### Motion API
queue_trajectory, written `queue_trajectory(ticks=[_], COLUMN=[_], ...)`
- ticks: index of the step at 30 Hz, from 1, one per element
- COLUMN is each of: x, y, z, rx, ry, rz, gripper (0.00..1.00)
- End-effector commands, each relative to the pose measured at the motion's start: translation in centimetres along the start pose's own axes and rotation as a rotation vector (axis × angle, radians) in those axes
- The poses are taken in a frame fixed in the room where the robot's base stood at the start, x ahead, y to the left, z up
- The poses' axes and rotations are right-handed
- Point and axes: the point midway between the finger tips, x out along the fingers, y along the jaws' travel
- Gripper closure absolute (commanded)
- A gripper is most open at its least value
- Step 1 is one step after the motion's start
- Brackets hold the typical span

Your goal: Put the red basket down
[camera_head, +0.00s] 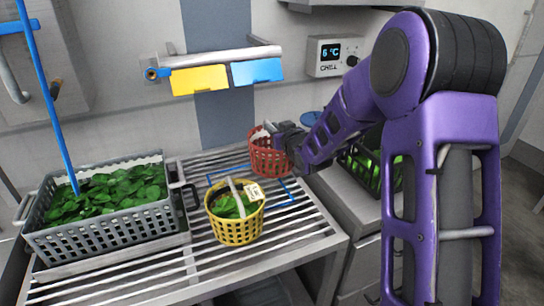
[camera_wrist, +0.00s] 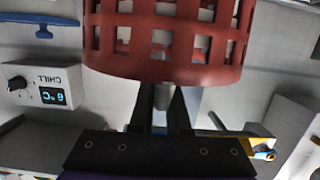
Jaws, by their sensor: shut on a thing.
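The red basket (camera_head: 268,160) is at the back right of the slatted metal rack (camera_head: 190,262), behind and right of the yellow basket (camera_head: 236,228). It looks upright; I cannot tell whether its base touches the rack. My gripper (camera_head: 287,137) is shut on the red basket at its upper right side. In the wrist view the red basket (camera_wrist: 165,72) fills the top, above the dark fingers (camera_wrist: 164,105); the exact grip point is hidden behind it. A blue outline (camera_head: 282,203) marks the rack around the yellow basket and just below the red one.
The yellow basket holds greens and a white tag. A grey crate (camera_head: 100,232) of greens fills the rack's left. A dark crate (camera_head: 366,172) of greens stands right, partly behind my arm. The rack's front is bare.

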Motion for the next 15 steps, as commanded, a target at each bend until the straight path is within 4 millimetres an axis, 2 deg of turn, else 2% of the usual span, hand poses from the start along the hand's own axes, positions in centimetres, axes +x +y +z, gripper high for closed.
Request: queue_trajectory(ticks=[1, 8, 15], x=[0.2, 0.6, 1.1], y=[0.0, 0.0, -0.1], z=[1.0, 2.6, 5.7], rx=[0.001, 0.001, 0.001], ry=[-0.001, 0.002, 0.001], rz=[0.0, 0.0, 0.0], gripper=[1.0, 1.0, 1.0])
